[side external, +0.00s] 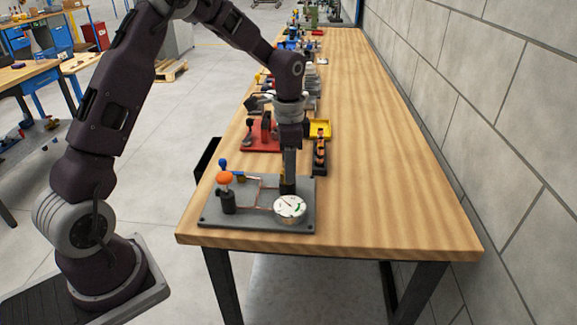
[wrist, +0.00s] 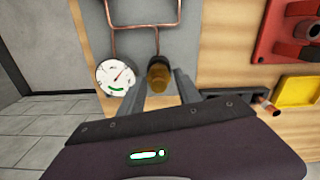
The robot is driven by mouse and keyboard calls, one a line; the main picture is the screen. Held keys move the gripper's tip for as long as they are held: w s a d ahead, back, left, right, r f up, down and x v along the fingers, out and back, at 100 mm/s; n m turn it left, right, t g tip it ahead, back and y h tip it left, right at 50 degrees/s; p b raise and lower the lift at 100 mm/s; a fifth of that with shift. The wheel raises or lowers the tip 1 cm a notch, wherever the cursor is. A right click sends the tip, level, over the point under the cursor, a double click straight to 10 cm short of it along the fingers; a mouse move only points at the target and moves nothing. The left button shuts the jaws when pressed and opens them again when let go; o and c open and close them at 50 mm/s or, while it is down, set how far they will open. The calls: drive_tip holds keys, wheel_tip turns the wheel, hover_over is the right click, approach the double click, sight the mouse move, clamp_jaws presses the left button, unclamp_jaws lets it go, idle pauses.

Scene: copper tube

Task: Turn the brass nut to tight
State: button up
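The brass nut (wrist: 158,76) is at the lower end of a copper tube (wrist: 156,42) on the grey panel. In the wrist view it sits between the two fingertips of my gripper (wrist: 160,84). The fingers are apart, one on each side of the nut, with a narrow gap visible on the left; contact on the right is unclear. In the side view my gripper (side external: 288,187) points straight down at the panel (side external: 225,243), and its fingertips hide most of the nut. A round white gauge (side external: 290,207) is beside the nut; it also shows in the wrist view (wrist: 115,77).
A red fixture (side external: 260,135) and a yellow tray (side external: 320,128) are behind. The wooden table (side external: 390,200) is clear to the right, up to a block wall.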

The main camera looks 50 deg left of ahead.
drive_tip(key=shift+o, duration=0.7)
wheel_tip(320, 180, up, 7)
drive_tip(key=shift+f, duration=0.1)
drive_tip(key=shift+s+d+r, duration=0.1)
drive_tip(key=shift+r, duration=0.15)
drive_tip(key=s+d+r+n+t, duration=0.1)
drive_tip(key=s+d+r+n, duration=0.15)
drive_tip(key=s+r, duration=0.35)
drive_tip(key=s+d+r+n+t, duration=0.1)
drive_tip(key=s+d+r+t, duration=0.15)
drive_tip(key=s+r, duration=0.4)
drive_tip(key=s+d+f+n+t, duration=0.1)
drive_tip(key=s, duration=0.6)
drive_tip(key=s+d+f+n+t, duration=0.1)
drive_tip(key=s+d+f+n, duration=0.1)
drive_tip(key=s, duration=0.5)
drive_tip(key=shift+s+d+f, duration=0.15)
drive_tip(key=shift+s, duration=0.2)
drive_tip(key=shift+n, duration=0.25)
